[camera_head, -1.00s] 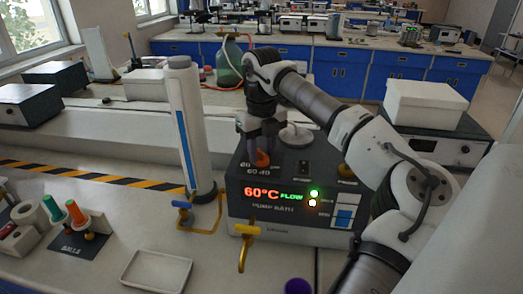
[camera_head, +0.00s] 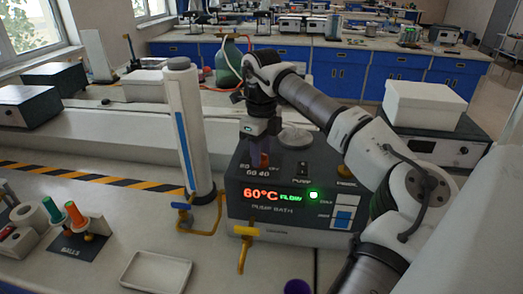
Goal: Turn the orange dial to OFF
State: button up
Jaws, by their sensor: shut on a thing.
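The pump bath (camera_head: 265,215) is a dark box on the bench, with a lit red 60°C readout (camera_head: 261,193) and a lit green lamp (camera_head: 313,195) on its front. The orange dial (camera_head: 265,160) is on its top panel at the left, with printed marks around it, OFF seemingly among them. My gripper (camera_head: 261,158) points down from above and is shut on the dial, hiding most of it. The dial's exact pointing is too small to tell.
A tall white cylinder (camera_head: 188,125) with a blue stripe stands left of the bath. A yellow tap (camera_head: 245,240) sticks out in front. A white tray (camera_head: 156,272) lies at the front. A white box (camera_head: 424,105) stands at the right.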

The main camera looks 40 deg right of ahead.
jog(key=o, duration=1)
jog(key=shift+r, duration=0.1)
notch_tip(320, 180, up, 14)
jog(key=p, duration=0.5)
jog(key=shift+f, duration=0.2)
